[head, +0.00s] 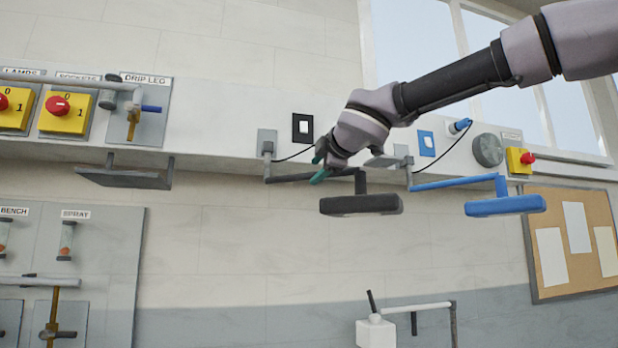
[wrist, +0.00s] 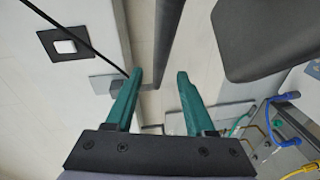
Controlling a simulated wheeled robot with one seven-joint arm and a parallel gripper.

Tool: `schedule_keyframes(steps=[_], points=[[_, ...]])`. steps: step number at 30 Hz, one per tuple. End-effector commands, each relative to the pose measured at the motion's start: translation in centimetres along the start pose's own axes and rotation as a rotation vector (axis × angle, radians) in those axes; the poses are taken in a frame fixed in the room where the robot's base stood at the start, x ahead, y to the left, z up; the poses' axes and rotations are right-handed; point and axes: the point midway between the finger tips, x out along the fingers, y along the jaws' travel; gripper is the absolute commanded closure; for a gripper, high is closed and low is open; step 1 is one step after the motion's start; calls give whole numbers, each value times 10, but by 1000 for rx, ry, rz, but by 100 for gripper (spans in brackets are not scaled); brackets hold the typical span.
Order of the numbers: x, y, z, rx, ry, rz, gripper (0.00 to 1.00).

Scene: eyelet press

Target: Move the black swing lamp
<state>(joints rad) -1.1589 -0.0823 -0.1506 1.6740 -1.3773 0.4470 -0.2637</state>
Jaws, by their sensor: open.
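The black swing lamp has a dark flat head (head: 361,205) hanging at the end of a thin horizontal arm (head: 290,179), which runs left to a grey wall bracket (head: 267,142). My gripper (head: 319,165) is open at the lamp arm, left of the head, with its teal fingers one above the other in the head view. In the wrist view the lamp arm (wrist: 166,40) lines up between the two open fingers (wrist: 160,76), and the lamp head (wrist: 265,40) is at upper right. I cannot tell whether a finger touches the arm.
A blue swing lamp (head: 505,206) hangs to the right. A black-framed switch (head: 303,127) and a blue-framed switch (head: 426,143) sit on the wall rail. A grey shelf-like plate (head: 125,178) is at left. A white box (head: 375,332) stands below. Open air lies beneath the lamps.

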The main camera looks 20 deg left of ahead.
Motion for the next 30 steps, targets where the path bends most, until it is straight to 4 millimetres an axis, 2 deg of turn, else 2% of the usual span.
schedule_keyframes(steps=[3, 9, 20, 21, 25, 30], points=[[23, 0, -1, 0, 0, -1, 45], [47, 0, 0, 1, 0, 0, 45], [54, 0, 0, 1, 1, 0, 45], [54, 0, 0, 1, 1, 0, 49], [54, 0, 0, 1, 1, 0, 99], [54, 0, 0, 1, 0, 0, 100]])
